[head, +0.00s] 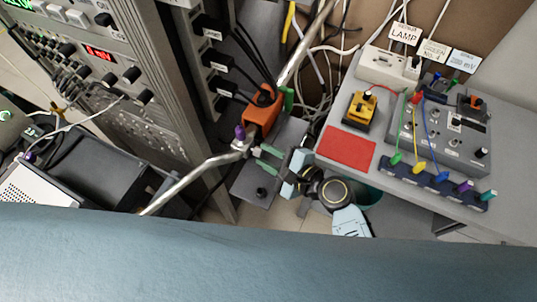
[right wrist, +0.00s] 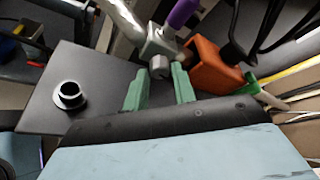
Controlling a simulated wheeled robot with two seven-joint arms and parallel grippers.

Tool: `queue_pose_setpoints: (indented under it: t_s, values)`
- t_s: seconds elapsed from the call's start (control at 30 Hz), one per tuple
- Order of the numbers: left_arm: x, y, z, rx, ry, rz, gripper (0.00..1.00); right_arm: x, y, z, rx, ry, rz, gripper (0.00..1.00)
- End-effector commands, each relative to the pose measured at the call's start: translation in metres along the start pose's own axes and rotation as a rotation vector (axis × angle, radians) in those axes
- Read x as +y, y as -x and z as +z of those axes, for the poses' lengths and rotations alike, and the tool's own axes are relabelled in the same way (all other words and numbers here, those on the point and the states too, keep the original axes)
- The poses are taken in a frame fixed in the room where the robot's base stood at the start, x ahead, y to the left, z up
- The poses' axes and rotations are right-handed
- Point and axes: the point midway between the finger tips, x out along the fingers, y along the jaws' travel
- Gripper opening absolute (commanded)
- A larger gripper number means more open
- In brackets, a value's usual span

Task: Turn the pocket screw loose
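A small grey clamp (head: 240,146) sits on a slanted metal rod, with a purple knob (head: 240,131) on it. An orange block (head: 262,106) with a green handle (head: 288,98) is beside the clamp. In the right wrist view, a short grey screw end (right wrist: 160,66) on the clamp faces my right gripper; I cannot tell for certain which knob or screw is the pocket screw. My right gripper (head: 258,155) has its green fingers apart; in the right wrist view, its tips (right wrist: 159,80) lie either side of the grey screw end. Contact cannot be told. My left gripper is not in view.
A dark plate (head: 253,178) with a black knob (head: 261,192) lies below the clamp. An equipment rack (head: 165,120) stands left. A grey table (head: 400,180) with a red mat (head: 346,148), yellow device (head: 360,111) and cabled box is right. Loose cables hang behind the rod.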

Motion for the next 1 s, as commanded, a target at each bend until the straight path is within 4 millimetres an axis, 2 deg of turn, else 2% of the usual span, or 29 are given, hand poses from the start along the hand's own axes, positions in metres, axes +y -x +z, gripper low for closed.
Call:
queue_pose_setpoints:
  t_s: [0.03, 0.1, 0.13, 0.67, 0.87, 1.0]
  values:
    - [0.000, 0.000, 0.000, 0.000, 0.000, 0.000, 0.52, 0.000, 0.000, 0.000, 0.000, 0.000, 0.000, 0.34]
    - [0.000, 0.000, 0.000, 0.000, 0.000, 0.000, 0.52, 0.000, 0.000, 0.000, 0.000, 0.000, 0.000, 0.43]
    - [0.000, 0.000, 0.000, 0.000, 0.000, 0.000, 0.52, 0.000, 0.000, 0.000, 0.000, 0.000, 0.000, 0.44]
    - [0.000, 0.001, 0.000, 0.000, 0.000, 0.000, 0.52, 0.000, 0.000, 0.000, 0.000, -0.010, 0.005, 0.44]
    - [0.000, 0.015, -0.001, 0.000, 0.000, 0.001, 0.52, -0.004, 0.000, 0.002, -0.003, -0.139, 0.056, 0.44]
    - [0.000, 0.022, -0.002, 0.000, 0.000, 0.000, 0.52, -0.006, 0.000, 0.001, -0.007, -0.302, 0.123, 0.44]
